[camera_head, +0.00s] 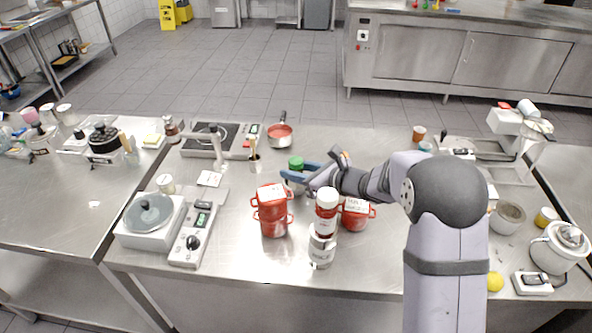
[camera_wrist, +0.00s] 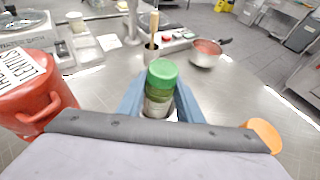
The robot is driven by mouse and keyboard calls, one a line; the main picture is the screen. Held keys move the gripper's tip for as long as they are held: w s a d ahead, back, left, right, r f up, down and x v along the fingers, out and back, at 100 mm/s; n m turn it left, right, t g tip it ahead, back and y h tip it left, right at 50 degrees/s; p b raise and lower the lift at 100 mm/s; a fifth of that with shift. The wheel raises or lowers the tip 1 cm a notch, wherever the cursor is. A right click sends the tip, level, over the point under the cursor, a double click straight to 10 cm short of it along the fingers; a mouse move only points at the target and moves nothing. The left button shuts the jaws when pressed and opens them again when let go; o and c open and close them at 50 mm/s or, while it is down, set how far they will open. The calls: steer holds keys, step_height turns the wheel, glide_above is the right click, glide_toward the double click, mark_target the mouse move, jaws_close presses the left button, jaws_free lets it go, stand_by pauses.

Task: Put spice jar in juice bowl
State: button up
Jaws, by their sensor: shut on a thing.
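A grey round bowl (camera_head: 508,217) stands on the right of the counter, beyond my arm. I cannot tell for sure that this is the juice bowl.
Stacked red pots (camera_head: 272,222) stand left of a column of jars (camera_head: 325,230), with another red pot (camera_head: 356,215) to its right. A white-lidded pot (camera_head: 560,245) and a yellow ball (camera_head: 494,282) are at right.

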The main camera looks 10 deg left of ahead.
steer(key=o, duration=1.1)
steer(key=shift+r+p, duration=0.2)
steer(key=shift+p, duration=0.15)
steer(key=b+v, duration=0.2)
steer(key=v, duration=1)
steer(key=shift+b, duration=0.3)
